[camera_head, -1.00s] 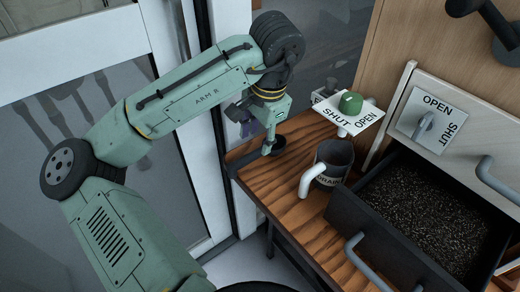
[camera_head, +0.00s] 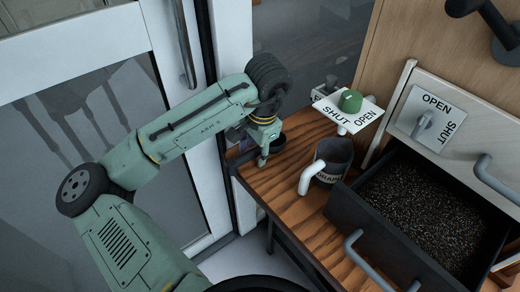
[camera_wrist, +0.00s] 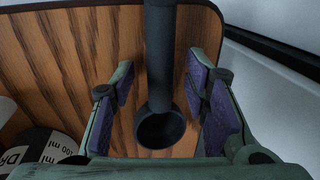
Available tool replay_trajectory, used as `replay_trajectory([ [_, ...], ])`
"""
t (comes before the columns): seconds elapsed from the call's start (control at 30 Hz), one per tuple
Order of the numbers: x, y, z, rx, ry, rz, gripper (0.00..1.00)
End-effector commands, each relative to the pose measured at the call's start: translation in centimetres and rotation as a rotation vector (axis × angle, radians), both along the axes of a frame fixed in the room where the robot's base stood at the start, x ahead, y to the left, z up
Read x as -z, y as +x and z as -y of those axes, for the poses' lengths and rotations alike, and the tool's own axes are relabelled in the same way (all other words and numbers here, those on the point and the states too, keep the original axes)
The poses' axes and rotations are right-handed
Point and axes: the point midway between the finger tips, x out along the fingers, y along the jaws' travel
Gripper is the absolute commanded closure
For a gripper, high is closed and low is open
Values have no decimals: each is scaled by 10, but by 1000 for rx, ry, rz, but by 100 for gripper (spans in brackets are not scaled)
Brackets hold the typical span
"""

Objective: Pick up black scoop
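The black scoop shows in the wrist view with a round bowl (camera_wrist: 160,129) and a straight dark handle (camera_wrist: 160,50) running up the picture. It is over the wood-grained table. My gripper (camera_wrist: 162,78) is open, with one purple-padded finger on each side of the scoop. Gaps show between the pads and the scoop, so it is not held.
A dark mug (camera_head: 335,155) with a pale handle stands to the right on the table (camera_head: 285,190). An open dark drawer (camera_head: 375,235) holds dark grains. A green knob (camera_head: 350,101) sits on a SHUT/OPEN plate behind. A glass door (camera_head: 85,125) is left.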

Motion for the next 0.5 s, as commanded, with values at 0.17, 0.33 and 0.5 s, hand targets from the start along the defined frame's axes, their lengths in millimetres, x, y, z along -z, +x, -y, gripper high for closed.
replay_trajectory([
  [0.17, 0, 0, 0, 0, 0, 0, 72],
  [0.33, 0, 0, 0, 0, 0, 0, 83],
  [0.5, 0, 0, 0, 0, 0, 0, 94],
])
